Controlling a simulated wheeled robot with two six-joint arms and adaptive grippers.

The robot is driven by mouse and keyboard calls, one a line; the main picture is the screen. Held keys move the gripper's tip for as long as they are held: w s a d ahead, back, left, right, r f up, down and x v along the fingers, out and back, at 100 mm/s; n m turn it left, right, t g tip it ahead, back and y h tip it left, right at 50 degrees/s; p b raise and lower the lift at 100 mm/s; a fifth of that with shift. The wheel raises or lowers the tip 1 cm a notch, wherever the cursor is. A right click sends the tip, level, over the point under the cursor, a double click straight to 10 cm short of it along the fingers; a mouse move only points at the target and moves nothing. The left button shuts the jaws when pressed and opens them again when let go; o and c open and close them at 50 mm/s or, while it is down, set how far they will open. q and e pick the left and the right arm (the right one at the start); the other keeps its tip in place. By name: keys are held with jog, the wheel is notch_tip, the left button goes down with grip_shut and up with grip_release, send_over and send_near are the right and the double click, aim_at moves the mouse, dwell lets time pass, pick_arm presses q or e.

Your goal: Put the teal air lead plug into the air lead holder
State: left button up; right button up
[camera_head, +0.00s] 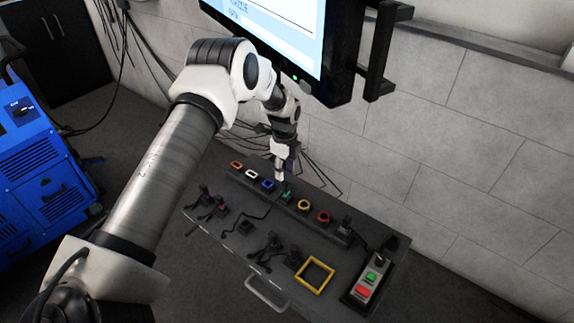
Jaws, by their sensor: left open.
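My left gripper (281,178) points down over the back row of the dark bench top, open, with its fingertips just above a small teal piece (286,196). The teal piece sits in the row between a blue ring and a yellow ring. It is small and partly covered by the gripper, so I cannot tell plug from holder there, or whether the fingers touch it. My right gripper is not in view.
The bench top (222,238) carries a row with orange, white, blue (268,185), yellow (303,204) and red (323,217) rings. Several dark fittings, a yellow square frame (314,275) and a push-button box (366,284) stand nearer. A monitor (300,40) hangs above; a blue machine (40,165) stands left.

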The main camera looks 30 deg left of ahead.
aim_at(285, 182)
pick_arm(q)
notch_tip(285, 182, down, 8)
jog(key=b, duration=0.4)
jog(key=shift+w+r, duration=0.15)
jog(key=shift+r, duration=0.1)
grip_shut()
jog(key=shift+r, duration=0.1)
jog(key=shift+r+p, duration=1.25)
jog(key=shift+r, duration=0.75)
